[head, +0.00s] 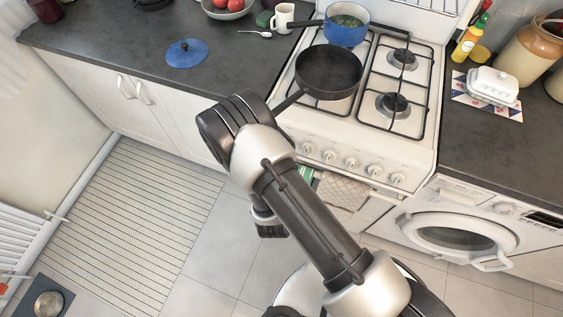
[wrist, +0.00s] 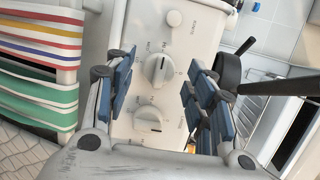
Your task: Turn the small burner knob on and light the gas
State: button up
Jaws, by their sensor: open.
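The white stove's front panel (head: 340,160) carries a row of several white knobs, one of them at its middle (head: 350,162). In the wrist view one round knob (wrist: 156,70) with a raised grip lies between the blue finger pads of my gripper (wrist: 162,76), which is open with nothing held. A second knob (wrist: 148,119) is below it, and a smaller round button (wrist: 174,18) is above. The panel labels are too small to read, so I cannot tell which knob is the small burner's. No flame shows on the bare right burners (head: 393,104).
A black frying pan (head: 329,72) is on the front left burner, its handle sticking out toward my arm. A blue pot (head: 346,34) stands behind it. A striped towel (wrist: 40,60) hangs beside my gripper. The washer (head: 455,232) is right of the stove.

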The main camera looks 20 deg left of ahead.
jog(key=v, duration=1)
jog(key=shift+s, duration=0.3)
jog(key=shift+r, duration=0.15)
jog(key=shift+c, duration=0.6)
grip_shut()
dwell(0.6)
